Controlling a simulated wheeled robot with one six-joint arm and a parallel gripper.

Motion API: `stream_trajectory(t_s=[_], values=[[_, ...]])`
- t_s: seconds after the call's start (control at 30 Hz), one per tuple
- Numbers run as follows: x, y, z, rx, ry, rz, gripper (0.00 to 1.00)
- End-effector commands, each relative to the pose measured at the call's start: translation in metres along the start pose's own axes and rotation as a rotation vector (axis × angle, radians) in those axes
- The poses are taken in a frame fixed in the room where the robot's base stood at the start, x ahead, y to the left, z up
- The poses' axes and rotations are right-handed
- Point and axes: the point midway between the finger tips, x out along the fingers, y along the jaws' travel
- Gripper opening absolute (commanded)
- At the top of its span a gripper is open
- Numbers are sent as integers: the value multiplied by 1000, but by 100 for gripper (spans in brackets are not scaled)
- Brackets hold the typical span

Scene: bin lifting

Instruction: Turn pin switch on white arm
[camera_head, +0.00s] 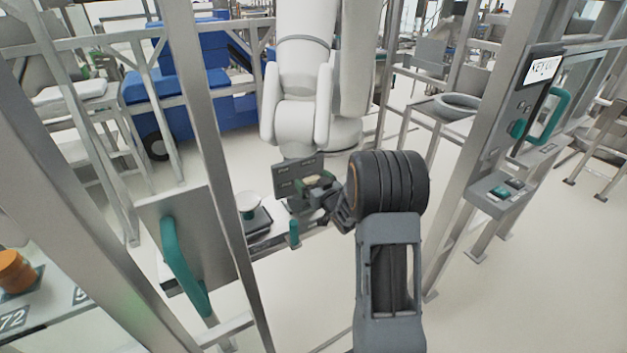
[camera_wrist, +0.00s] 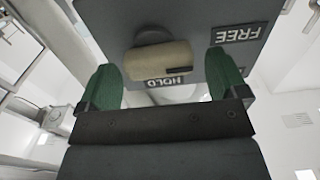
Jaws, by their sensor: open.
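The white arm (camera_head: 306,75) stands at the centre back in the head view. In front of its base is a dark grey switch panel (camera_head: 292,170). The wrist view shows this panel (camera_wrist: 112,14) close up, with the labels FREE and HOLD upside down. A beige pin switch (camera_wrist: 158,62) with a dark mark near its right end sticks out of it, lying roughly crosswise. My gripper (camera_wrist: 160,68) is open, its green fingers on either side of the switch with gaps at both sides. In the head view my gripper (camera_head: 326,190) is at the panel, partly hidden by my wrist.
Metal frame posts (camera_head: 222,150) stand left, and a post with a KEY OUT panel (camera_head: 540,70) stands right. A door with a green handle (camera_head: 183,262) is at lower left. A small scale-like device (camera_head: 250,215) sits left of the panel.

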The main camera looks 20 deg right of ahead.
Motion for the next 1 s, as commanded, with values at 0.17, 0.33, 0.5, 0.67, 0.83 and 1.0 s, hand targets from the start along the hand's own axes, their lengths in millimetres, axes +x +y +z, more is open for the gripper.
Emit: stream_trajectory(t_s=[0.17, 0.33, 0.5, 0.67, 0.83, 1.0], values=[[4, 0, 0, 0, 0, 0, 92], [4, 0, 0, 0, 0, 0, 92], [4, 0, 0, 0, -1, 0, 78], [3, 0, 0, 0, -1, 0, 63], [3, 0, 0, 0, -1, 0, 46], [3, 0, 0, 4, -1, 0, 42]])
